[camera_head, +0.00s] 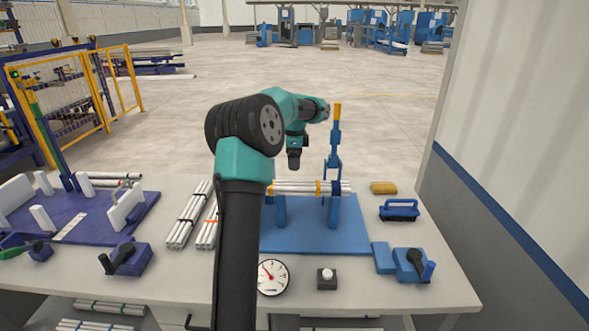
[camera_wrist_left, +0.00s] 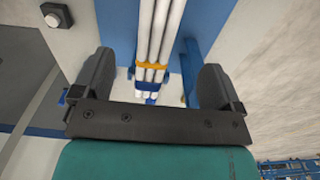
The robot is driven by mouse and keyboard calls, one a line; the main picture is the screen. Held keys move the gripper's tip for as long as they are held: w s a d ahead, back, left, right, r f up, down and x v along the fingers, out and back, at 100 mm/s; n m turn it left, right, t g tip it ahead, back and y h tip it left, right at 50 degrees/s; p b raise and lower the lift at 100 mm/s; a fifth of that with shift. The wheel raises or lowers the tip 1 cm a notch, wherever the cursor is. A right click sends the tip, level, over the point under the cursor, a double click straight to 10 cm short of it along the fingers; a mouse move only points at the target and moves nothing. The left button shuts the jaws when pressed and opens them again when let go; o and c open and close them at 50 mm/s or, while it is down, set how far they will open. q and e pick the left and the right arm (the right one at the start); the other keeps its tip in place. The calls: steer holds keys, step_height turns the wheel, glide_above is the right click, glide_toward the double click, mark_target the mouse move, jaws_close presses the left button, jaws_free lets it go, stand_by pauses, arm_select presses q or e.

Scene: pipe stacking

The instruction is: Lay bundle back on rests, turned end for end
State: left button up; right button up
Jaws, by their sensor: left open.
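A bundle of white pipes (camera_head: 294,187) with an orange-yellow band lies across two blue rests (camera_head: 333,212) on a blue baseplate (camera_head: 305,243). My left gripper (camera_head: 294,162) is above the bundle, pointing down. In the left wrist view, the left gripper (camera_wrist_left: 155,72) is open, its dark fingers on either side of the bundle (camera_wrist_left: 161,28) as pictured. The orange band (camera_wrist_left: 150,66) shows between the fingers, with blue parts of a rest near it. I see no contact with the pipes. My arm hides part of the baseplate and the bundle's left end.
More pipe bundles (camera_head: 189,218) lie left of my arm. A purple fixture board (camera_head: 85,218) fills the table's left. A tall blue post (camera_head: 334,145) stands behind the rests. A gauge (camera_head: 272,277), button box (camera_head: 327,278), blue lever clamp (camera_head: 410,264) and yellow block (camera_head: 383,187) are around the baseplate.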

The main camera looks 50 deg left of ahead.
arm_select(q)
steer(key=shift+r, duration=0.3)
